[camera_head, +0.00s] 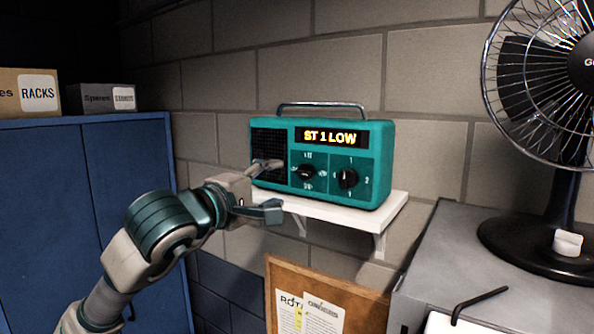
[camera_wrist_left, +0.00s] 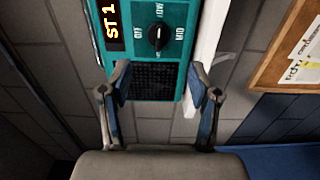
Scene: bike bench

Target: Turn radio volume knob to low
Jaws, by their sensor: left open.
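A teal radio (camera_head: 385,160) with a carrying handle stands on a white wall shelf (camera_head: 345,212). Its lit display (camera_head: 332,137) reads "ST 1 LOW". The left dial, the volume knob (camera_head: 306,172), is black. In the left wrist view the volume knob (camera_wrist_left: 158,38) sits between OFF, LOW and MID labels, its light mark appearing toward LOW. The right dial (camera_head: 347,178) is numbered. My left gripper (camera_head: 270,187) is open and empty at the radio's left end, beside the speaker grille (camera_wrist_left: 155,82), apart from the knob. My right gripper is not in view.
A fan (camera_head: 545,240) stands on a grey cabinet (camera_head: 440,250) at right. A corkboard (camera_head: 350,300) hangs below the shelf. A blue cabinet (camera_head: 60,200) with boxes (camera_head: 100,97) is at left.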

